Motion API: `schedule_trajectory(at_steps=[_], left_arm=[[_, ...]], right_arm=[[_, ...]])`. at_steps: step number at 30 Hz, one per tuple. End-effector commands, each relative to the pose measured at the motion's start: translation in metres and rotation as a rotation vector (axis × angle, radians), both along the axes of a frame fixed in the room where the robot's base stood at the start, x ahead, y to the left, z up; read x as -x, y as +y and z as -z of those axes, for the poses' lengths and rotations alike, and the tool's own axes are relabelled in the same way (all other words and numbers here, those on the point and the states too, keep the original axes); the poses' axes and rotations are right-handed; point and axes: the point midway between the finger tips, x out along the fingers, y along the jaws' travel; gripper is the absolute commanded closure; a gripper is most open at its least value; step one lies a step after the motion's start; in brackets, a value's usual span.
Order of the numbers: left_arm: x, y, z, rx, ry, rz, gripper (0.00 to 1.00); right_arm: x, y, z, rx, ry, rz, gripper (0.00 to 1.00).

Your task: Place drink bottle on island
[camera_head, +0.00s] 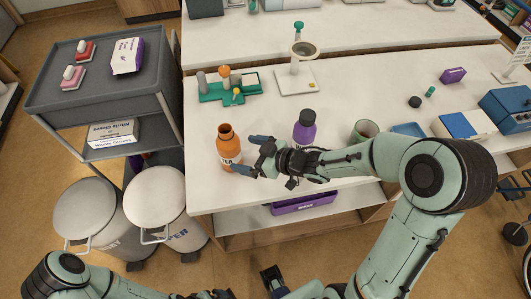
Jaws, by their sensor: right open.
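An orange bottle (229,150) with a white label, partly legible as "TER", stands upright near the left front edge of the white-topped island (215,192). A purple bottle (304,130) with a dark cap stands upright on the same top, behind my right forearm, its lower part hidden. My right gripper (245,154) reaches in from the right, low over the top. Its blue-tipped fingers are open toward the orange bottle, at its right side; I cannot tell whether they touch it. My left arm runs along the bottom edge, and its gripper end is mostly cut off.
A green rack (229,92), a white stand (296,82) and a cup (363,130) are on the top. A blue tray (409,130) and blue boxes lie right. A grey cart (83,92) and two white bins (156,190) stand left. Clear surface lies between rack and purple bottle.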

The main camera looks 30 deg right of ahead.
Motion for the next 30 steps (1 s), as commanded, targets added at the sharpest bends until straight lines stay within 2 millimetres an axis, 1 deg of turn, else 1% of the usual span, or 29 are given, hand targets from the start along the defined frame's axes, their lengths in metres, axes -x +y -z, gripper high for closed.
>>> schedule_trajectory(at_steps=[1,6,12,17,30], left_arm=[[-0.002,0.000,-0.005,0.000,-0.002,0.000,0.02],[-0.005,0.000,-0.013,0.000,-0.006,0.000,0.02],[-0.006,0.000,-0.017,0.000,-0.008,0.000,0.02],[-0.006,0.000,-0.017,0.000,-0.008,0.000,0.02],[-0.006,0.000,-0.017,0.000,-0.008,0.000,0.02]], right_arm=[[0.009,-0.008,-0.007,0.002,-0.001,0.003,0.03],[0.033,-0.025,-0.019,0.000,0.000,0.003,0.03],[0.048,-0.036,-0.025,0.001,0.001,0.000,0.03],[0.051,-0.037,-0.026,-0.001,0.002,0.000,0.03],[0.051,-0.037,-0.026,0.000,0.002,-0.001,0.03]])
